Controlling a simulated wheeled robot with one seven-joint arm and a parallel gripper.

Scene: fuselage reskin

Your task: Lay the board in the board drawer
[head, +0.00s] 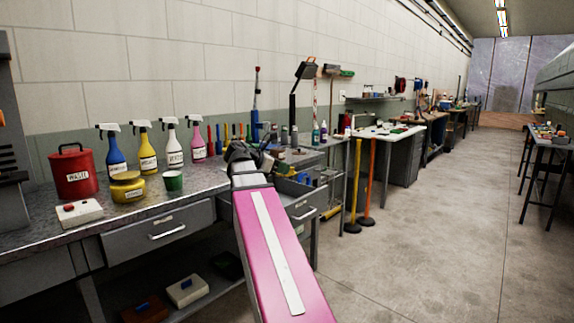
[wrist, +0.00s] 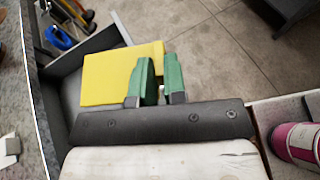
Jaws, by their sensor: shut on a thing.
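My gripper has green fingertips (wrist: 160,80), and they close over the right edge of a flat yellow board (wrist: 108,78) in the wrist view. The board is held over a grey open drawer (wrist: 52,112), whose wall and dark floor show to the left of it. The board's upper part overlaps the drawer's edge; I cannot tell whether it touches the drawer. In the head view the open drawer (head: 303,207) sticks out from the bench beside my pink arm. The gripper's tips and the board are hidden there behind my arm.
The bench (head: 210,184) carries a red canister (head: 73,172), several spray bottles, a yellow jar (head: 127,187) and a green cup (head: 173,181). A closed drawer (head: 158,230) is left of my arm. Orange-handled tools (head: 370,175) stand right of the open drawer. The aisle floor (head: 440,220) is clear.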

